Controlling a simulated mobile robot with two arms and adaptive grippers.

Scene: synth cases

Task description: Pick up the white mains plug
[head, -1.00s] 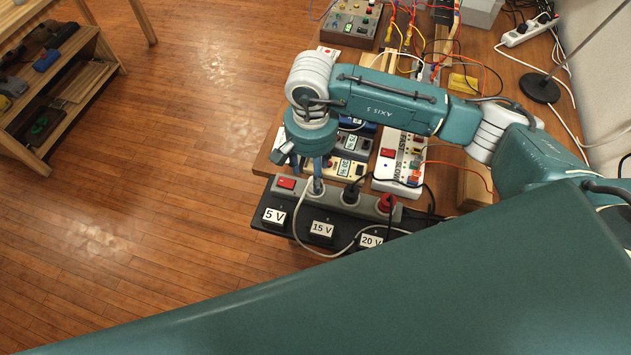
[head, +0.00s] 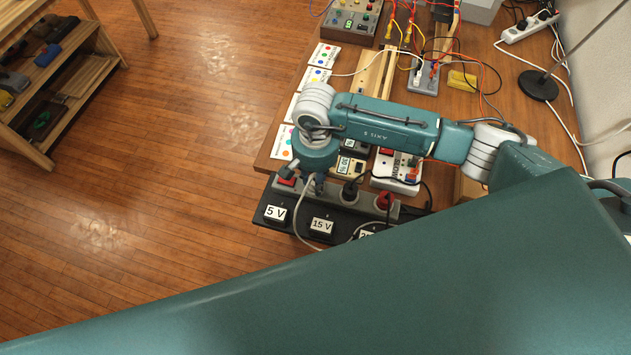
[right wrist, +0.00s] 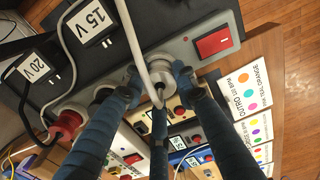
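The white mains plug (right wrist: 164,63) sits in the grey power strip (right wrist: 185,52), beside its red switch, in the right wrist view. Its white cable (right wrist: 133,38) runs across in front of it. My right gripper (right wrist: 157,78) has its blue fingers spread around the plug, with one fingertip on each side and a third finger below. The fingertips are very close to the plug; I cannot tell whether they touch it. In the head view my right gripper (head: 303,179) is over the left end of the strip and hides most of the plug. My left gripper is not in view.
A black plug (head: 349,191) and a red plug (head: 384,201) stand farther along the strip. Black adapters labelled 5 V (head: 275,214) and 15 V (head: 321,227) sit in front. Colour-dotted cards (head: 321,56) and a wired white box (head: 396,176) lie behind.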

